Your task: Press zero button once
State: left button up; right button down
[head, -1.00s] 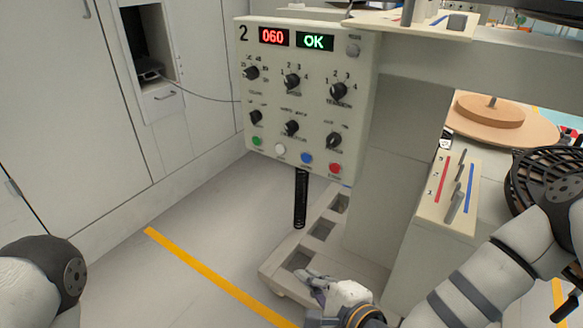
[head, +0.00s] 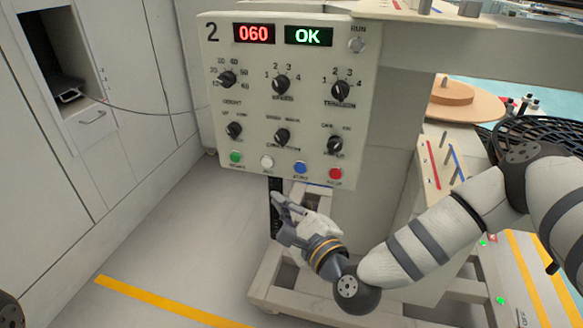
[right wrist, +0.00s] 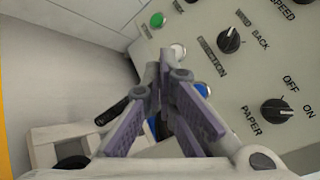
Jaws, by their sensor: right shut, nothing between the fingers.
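The control panel (head: 305,110) of station 2 faces me, with a red display reading 060 (head: 254,33) and a green OK display (head: 309,36). Along its bottom edge are a green button (head: 236,157), a white button (head: 267,162), a blue button (head: 300,167) and a red button (head: 335,173); their small labels are hard to read, the blue one's perhaps ZERO. My right gripper (head: 279,203) is shut and empty, just below the white and blue buttons. In the right wrist view its fingers (right wrist: 165,75) partly cover the blue button (right wrist: 202,89). My left gripper is out of view.
Several black knobs (head: 340,90) stick out above the buttons. A pale slotted frame (head: 262,285) stands on the floor below the panel. A side console with sliders (head: 436,170) is at the right. The floor left of the panel is clear.

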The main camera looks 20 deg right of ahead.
aim_at(300, 168)
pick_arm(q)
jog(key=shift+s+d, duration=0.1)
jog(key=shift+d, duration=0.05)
pick_arm(e)
jog(key=shift+d, duration=0.15)
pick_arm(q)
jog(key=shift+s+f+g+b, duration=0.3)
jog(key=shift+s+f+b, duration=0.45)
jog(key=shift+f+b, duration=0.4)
pick_arm(e)
jog(key=shift+w+d, duration=0.8)
jog(key=shift+w, duration=0.4)
jog(key=shift+w+d, duration=0.8)
jog(key=shift+w, duration=0.4)
jog(key=shift+w+d, duration=0.8)
jog(key=shift+w, duration=0.4)
pick_arm(q)
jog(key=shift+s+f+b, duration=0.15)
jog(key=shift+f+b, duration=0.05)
jog(key=shift+b, duration=0.1)
pick_arm(e)
jog(key=shift+w+d, duration=0.2)
jog(key=shift+w, duration=0.15)
